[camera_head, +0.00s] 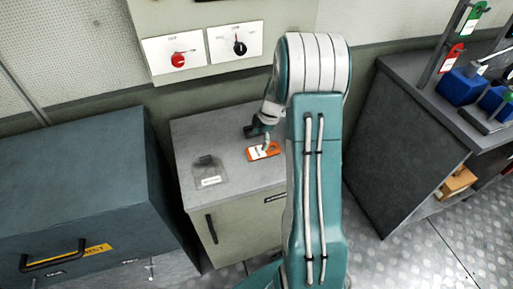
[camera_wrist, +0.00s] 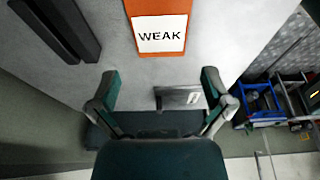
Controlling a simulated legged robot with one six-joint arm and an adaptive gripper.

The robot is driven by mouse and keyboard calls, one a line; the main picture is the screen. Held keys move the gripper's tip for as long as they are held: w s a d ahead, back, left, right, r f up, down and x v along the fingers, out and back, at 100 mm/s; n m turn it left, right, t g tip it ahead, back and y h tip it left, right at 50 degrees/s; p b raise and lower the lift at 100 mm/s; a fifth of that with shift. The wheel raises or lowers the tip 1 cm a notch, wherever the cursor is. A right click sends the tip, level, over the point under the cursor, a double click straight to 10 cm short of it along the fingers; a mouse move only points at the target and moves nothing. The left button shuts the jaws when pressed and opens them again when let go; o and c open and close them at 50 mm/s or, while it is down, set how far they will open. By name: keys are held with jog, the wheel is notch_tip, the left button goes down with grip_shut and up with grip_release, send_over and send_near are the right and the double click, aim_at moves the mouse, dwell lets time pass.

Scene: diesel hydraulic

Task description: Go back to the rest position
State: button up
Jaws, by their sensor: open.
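My arm (camera_head: 318,150) reaches down over the small grey cabinet in the head view, bent at the elbow. My gripper (camera_wrist: 158,88) is open in the wrist view, with its two dark green fingers spread and nothing between them. An orange tag (camera_head: 263,151) with a white label lies on the cabinet top, close to the arm's end in the head view. The fingertips are hard to make out in the head view.
A clear grey piece with a white label (camera_head: 210,174) lies on the cabinet top (camera_head: 232,128). A panel with red and black knobs (camera_head: 208,48) is on the wall behind. A dark blue case (camera_head: 75,180) stands left. A dark bench (camera_head: 425,120) with blue items stands right.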

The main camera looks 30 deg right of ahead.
jog(key=v, duration=0.6)
jog(key=shift+d+r, duration=0.15)
jog(key=shift+r, duration=0.2)
jog(key=s+a+r+m+t+h, duration=0.1)
jog(key=s+a+r+m, duration=0.25)
jog(key=a+r, duration=0.35)
jog(key=s+a+r+m+t+h, duration=0.1)
jog(key=s+a+r+m, duration=0.25)
jog(key=a+r, duration=0.3)
jog(key=s+a+r+m+t, duration=0.1)
jog(key=s+a+r+m, duration=0.1)
jog(key=s+a+m, duration=0.2)
jog(key=s+a+r+m+t, duration=0.1)
jog(key=s+a+m, duration=0.3)
jog(key=s, duration=0.7)
jog(key=shift+a+r+t+h, duration=0.2)
jog(key=shift+r+t+h, duration=0.2)
